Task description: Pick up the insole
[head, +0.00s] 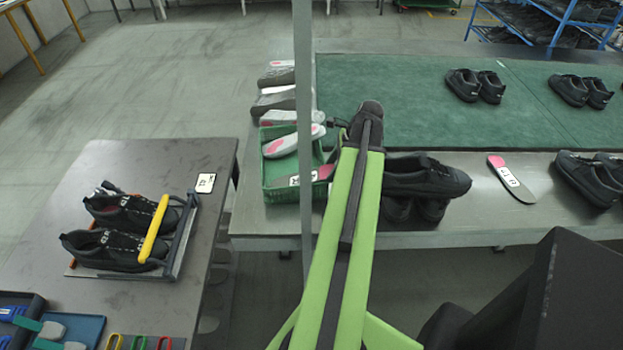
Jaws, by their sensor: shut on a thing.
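A dark insole with a pink end and a white label (318,176) shows at the right side of a green crate (285,192). My arm reaches up the middle of the view, and my gripper (337,153) is mostly hidden behind it, beside the crate. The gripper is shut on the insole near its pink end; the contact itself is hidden. I cannot tell whether the insole touches the crate. Another insole (511,181), pink and dark with a white label, lies flat on the grey bench to the right.
Several insoles (279,100) lie in and behind the crate. Black shoes (425,178) stand on the bench (400,240) just right of my arm. More shoes stand on the green belt (420,110). A thin grey post (305,60) rises before the crate. A dark table (150,160) holds shoes.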

